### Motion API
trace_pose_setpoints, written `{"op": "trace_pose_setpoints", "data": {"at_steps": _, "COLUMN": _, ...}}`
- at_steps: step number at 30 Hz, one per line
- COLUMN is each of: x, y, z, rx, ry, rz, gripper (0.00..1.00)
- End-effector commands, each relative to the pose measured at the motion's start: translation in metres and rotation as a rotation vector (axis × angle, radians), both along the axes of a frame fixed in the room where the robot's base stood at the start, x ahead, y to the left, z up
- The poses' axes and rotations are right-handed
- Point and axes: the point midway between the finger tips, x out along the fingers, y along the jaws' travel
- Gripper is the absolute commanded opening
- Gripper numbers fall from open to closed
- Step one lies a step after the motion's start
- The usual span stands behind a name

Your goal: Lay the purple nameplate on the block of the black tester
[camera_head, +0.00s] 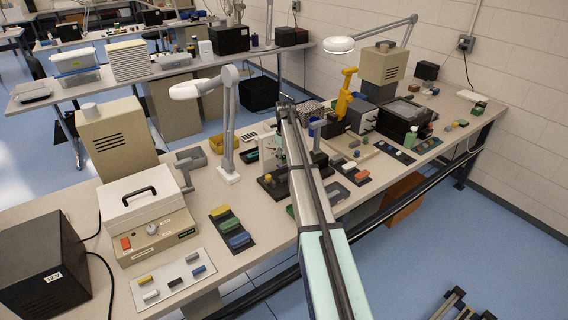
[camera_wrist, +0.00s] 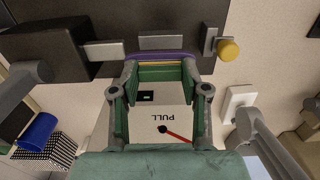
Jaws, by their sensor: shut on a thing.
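The purple nameplate (camera_wrist: 161,56) shows edge-on at the top of my gripper in the wrist view. My gripper (camera_wrist: 162,72), with green-padded fingers, is shut on it. Beyond it lies the dark base of the black tester (camera_wrist: 185,18). A small grey block (camera_wrist: 160,42) on that base shows just past the nameplate, and the gap between them cannot be judged. A pale face marked PULL (camera_wrist: 178,116), with a red needle, shows between the fingers.
A lamp with a grey arm (camera_head: 228,125) stands left of the tester. A dark mat (camera_head: 245,246) with yellow, green and blue plates lies nearer.

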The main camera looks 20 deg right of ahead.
Motion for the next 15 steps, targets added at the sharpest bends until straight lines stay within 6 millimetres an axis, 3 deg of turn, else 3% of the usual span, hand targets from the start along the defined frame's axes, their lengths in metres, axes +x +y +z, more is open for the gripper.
{"op": "trace_pose_setpoints", "data": {"at_steps": 15, "x": -0.001, "y": 0.000, "z": -0.040, "rx": 0.000, "ry": 0.001, "rz": -0.001, "gripper": 0.12}}
